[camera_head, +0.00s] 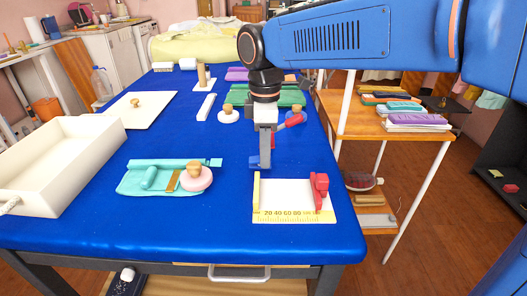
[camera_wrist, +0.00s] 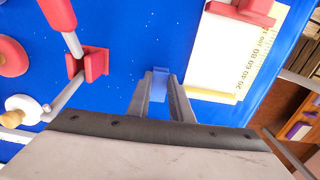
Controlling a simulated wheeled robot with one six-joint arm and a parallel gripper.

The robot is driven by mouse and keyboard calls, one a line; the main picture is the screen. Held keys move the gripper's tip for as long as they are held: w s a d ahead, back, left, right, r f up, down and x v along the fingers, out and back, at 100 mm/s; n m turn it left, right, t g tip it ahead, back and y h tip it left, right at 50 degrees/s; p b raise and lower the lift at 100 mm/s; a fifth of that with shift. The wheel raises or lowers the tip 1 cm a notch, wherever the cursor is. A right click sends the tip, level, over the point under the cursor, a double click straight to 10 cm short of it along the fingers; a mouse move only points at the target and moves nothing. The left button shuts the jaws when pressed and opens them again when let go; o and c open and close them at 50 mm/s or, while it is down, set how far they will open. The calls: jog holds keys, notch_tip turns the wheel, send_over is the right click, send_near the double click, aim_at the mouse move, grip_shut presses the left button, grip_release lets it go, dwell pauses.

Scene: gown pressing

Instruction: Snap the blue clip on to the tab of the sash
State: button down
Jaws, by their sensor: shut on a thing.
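My gripper (camera_head: 261,160) points down over the blue table, right of the sash and just behind the white scale board. In the wrist view, my gripper (camera_wrist: 161,86) is shut on the blue clip (camera_wrist: 160,88), a small blue piece between the fingertips. Its lower face is hidden. The teal sash (camera_head: 150,179) lies folded at the front middle of the table. A flat teal strip, which looks like its tab (camera_head: 214,162), sticks out at its back right end, apart from my gripper. A pink weight with a wooden knob (camera_head: 197,181) sits on the sash's right part.
The white scale board (camera_head: 288,196) with a red block (camera_head: 320,188) lies at the front right. A red-handled tool (camera_head: 291,121) rests behind my gripper. A cream tray (camera_head: 62,150) stands at the left. Bare blue table separates the gripper from the sash.

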jog(key=shift+a, duration=0.15)
jog(key=shift+s+a, duration=0.15)
jog(key=shift+a, duration=1.2)
jog(key=shift+s+a, duration=0.15)
jog(key=shift+a, duration=1.15)
jog(key=c, duration=2.3)
grip_release()
grip_shut()
jog(key=shift+a, duration=0.3)
jog(key=shift+s+a, duration=0.1)
jog(key=shift+a, duration=0.95)
jog(key=shift+a, duration=0.15)
